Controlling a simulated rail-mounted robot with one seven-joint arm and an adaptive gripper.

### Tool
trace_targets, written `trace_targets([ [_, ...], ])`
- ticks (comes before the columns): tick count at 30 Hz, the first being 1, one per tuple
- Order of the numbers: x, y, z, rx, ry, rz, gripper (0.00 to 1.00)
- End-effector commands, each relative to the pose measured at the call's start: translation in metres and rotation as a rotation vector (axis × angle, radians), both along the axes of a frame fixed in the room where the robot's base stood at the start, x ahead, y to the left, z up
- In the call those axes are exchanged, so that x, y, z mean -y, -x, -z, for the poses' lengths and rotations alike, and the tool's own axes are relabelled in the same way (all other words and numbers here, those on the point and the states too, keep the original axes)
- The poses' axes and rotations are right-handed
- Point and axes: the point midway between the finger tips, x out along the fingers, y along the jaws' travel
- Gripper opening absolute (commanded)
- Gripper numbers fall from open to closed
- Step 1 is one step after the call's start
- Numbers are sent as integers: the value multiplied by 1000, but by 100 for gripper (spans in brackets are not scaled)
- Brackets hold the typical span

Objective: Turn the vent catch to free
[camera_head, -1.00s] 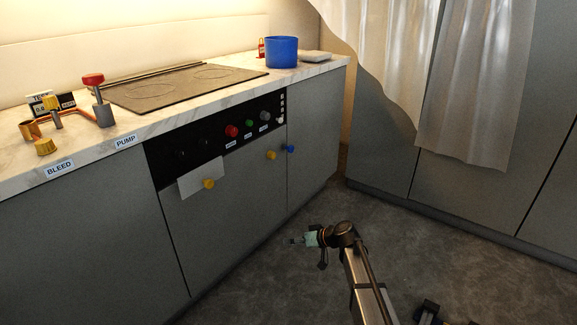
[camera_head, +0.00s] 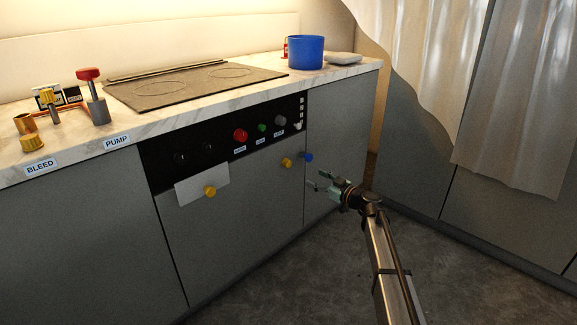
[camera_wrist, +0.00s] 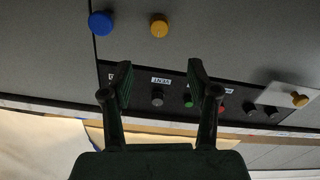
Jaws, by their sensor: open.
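A grey round knob (camera_head: 280,121) sits at the right part of the black control panel. It also shows in the wrist view (camera_wrist: 157,98), upside down, beside a white label that seems to read VENT (camera_wrist: 161,80). I cannot tell for sure that this knob is the vent catch, nor which way it is set. My gripper (camera_head: 316,180) is open and empty, in front of the cabinet, below and right of the knob. In the wrist view its two fingers (camera_wrist: 160,72) stand apart, with the grey knob seen between them, not touched.
Red (camera_head: 240,135) and green (camera_head: 262,127) knobs sit left of the grey one. A small white switch (camera_head: 298,126) is at the panel's right end. Yellow (camera_head: 286,162) and blue (camera_head: 308,157) knobs stick out below. A blue pot (camera_head: 305,52) stands on the counter (camera_head: 215,107).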

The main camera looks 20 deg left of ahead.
Motion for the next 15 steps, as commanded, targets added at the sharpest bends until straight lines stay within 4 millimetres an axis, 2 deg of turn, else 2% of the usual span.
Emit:
trace_targets([
  [15, -95, -40, 2, -1, 0, -2, 60],
])
